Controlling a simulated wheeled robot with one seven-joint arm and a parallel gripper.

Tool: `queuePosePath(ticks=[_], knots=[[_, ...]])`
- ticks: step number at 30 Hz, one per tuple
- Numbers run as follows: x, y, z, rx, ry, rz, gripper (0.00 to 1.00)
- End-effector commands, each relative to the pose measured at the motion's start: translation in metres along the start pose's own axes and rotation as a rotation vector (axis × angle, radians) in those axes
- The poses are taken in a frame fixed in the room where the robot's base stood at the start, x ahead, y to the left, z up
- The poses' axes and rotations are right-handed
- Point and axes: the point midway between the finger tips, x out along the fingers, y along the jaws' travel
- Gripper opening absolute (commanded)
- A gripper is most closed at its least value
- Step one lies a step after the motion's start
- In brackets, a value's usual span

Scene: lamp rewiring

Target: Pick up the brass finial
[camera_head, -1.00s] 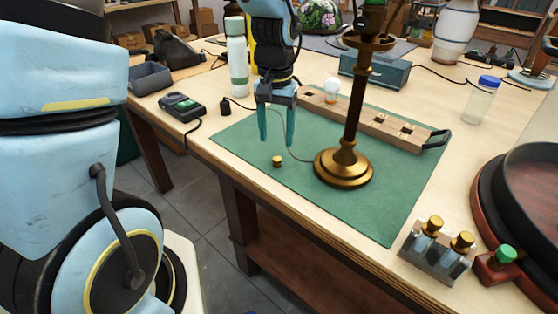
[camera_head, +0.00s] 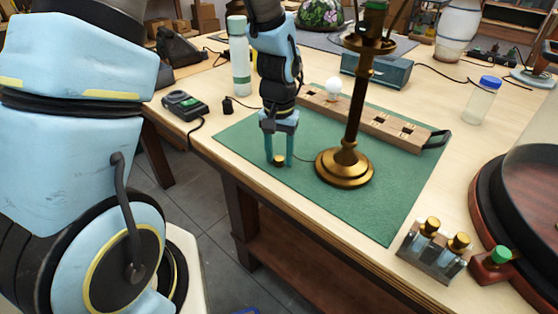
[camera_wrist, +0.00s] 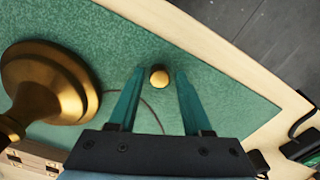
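The brass finial (camera_head: 279,160) is a small round brass piece on the green mat (camera_head: 388,215), left of the lamp base. It also shows in the wrist view (camera_wrist: 159,77), between the ends of my fingers. My gripper (camera_head: 279,162) points down over it with one finger on each side. In the wrist view my gripper (camera_wrist: 158,80) is open, with a gap between the finial and each finger. The finial's underside is hidden.
The brass lamp (camera_head: 345,168) stands close on the right, its round base also near in the wrist view (camera_wrist: 48,82). A wooden block (camera_head: 375,121) with a white bulb (camera_head: 333,86) lies behind. A metal holder with brass pieces (camera_head: 432,250) stands at the front right.

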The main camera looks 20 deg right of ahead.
Motion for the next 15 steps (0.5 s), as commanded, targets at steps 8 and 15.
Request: queuePosePath(ticks=[8, 15], knots=[[-0.0002, 0.0000, 0.0000, 0.000, 0.000, 0.000, 0.17], [-0.0002, 0.0000, 0.0000, 0.000, 0.000, 0.000, 0.00]])
